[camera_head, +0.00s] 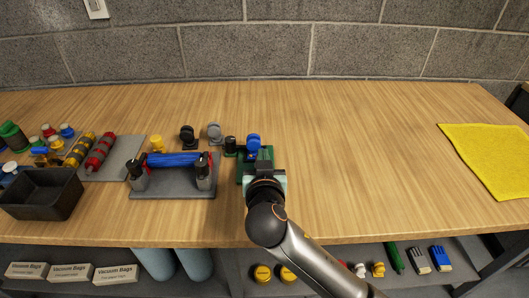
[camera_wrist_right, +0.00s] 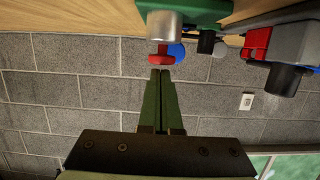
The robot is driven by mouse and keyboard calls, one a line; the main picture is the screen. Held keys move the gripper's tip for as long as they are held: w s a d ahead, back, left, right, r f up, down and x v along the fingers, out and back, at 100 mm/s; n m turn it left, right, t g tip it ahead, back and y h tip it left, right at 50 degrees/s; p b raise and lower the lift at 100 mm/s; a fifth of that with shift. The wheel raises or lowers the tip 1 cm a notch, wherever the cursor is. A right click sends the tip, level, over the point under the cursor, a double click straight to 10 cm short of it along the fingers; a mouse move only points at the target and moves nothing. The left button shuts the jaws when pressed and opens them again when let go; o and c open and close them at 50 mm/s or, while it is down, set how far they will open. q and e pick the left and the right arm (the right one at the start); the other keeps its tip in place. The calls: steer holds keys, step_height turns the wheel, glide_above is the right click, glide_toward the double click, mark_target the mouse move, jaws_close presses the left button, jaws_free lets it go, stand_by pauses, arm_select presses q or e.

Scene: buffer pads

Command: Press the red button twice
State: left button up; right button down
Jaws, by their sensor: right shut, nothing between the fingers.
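The red button (camera_wrist_right: 160,56) shows in the right wrist view, on the end of a silver cylinder (camera_wrist_right: 164,28) fixed to a green base (camera_wrist_right: 196,9). In the head view the green base (camera_head: 240,172) stands near the middle of the table, and my right arm hides the button. My right gripper (camera_head: 264,162) is over the front of this base. In the wrist view my right gripper's fingertips (camera_wrist_right: 160,73) are together and empty, pointing at the red button and very close to it. I cannot tell whether they touch it. My left gripper is not in view.
A blue knob (camera_head: 253,142) stands behind my gripper. To the left are a grey fixture (camera_head: 172,190) with a blue roller, a black bin (camera_head: 42,195) and several coloured parts. A yellow cloth (camera_head: 490,158) lies at the right. The table between is clear.

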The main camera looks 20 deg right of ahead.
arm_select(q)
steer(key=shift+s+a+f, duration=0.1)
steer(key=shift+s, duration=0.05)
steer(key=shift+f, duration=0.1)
arm_select(e)
steer(key=shift+f, duration=0.1)
